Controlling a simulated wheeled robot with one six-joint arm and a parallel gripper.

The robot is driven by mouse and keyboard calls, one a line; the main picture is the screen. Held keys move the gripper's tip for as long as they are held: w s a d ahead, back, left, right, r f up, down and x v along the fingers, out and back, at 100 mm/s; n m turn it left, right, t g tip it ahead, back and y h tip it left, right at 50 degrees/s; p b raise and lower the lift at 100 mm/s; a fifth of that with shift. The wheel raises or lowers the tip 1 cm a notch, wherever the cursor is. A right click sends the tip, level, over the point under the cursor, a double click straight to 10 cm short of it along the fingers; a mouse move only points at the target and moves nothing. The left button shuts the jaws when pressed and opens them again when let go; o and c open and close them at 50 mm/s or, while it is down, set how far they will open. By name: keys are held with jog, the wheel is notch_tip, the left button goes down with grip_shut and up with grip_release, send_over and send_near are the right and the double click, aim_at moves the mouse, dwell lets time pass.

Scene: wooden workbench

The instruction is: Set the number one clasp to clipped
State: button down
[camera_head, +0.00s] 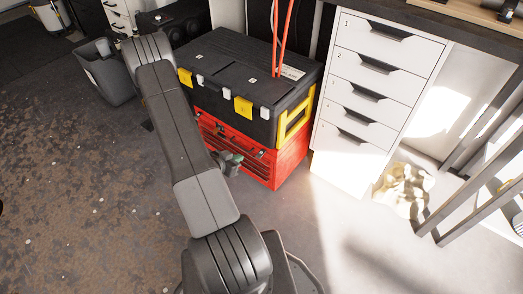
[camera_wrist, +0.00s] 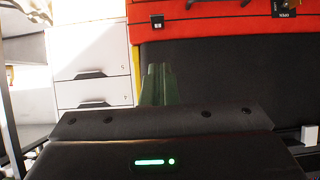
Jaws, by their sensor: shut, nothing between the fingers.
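A black toolbox (camera_head: 235,62) sits on a red tool chest (camera_head: 287,166) in the head view. Its front has two yellow clasps, a left one (camera_head: 185,77) and a middle one (camera_head: 243,107), with small white pieces beside them. I cannot read which clasp is number one, nor tell whether either is clipped. My gripper (camera_head: 230,163) is in front of the red chest, below the clasps, partly behind my arm. In the wrist view my gripper (camera_wrist: 157,85) is shut and empty, against the black toolbox front (camera_wrist: 220,70); contact cannot be told.
A white drawer cabinet (camera_head: 365,85) stands close to the right of the toolbox. A grey bin (camera_head: 105,75) stands at the left.

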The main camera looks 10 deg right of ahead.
jog(key=shift+d, duration=0.1)
dwell(0.3)
jog(key=b, duration=0.2)
send_near(260, 155)
jog(key=w+d, duration=0.3)
jog(key=shift+w+d+f+b, duration=0.1)
jog(key=shift+d+f+b, duration=0.2)
jog(key=shift+f, duration=0.4)
jog(key=shift+w+d+f+b, duration=0.15)
jog(key=shift+f+b, duration=0.2)
jog(key=shift+f, duration=0.35)
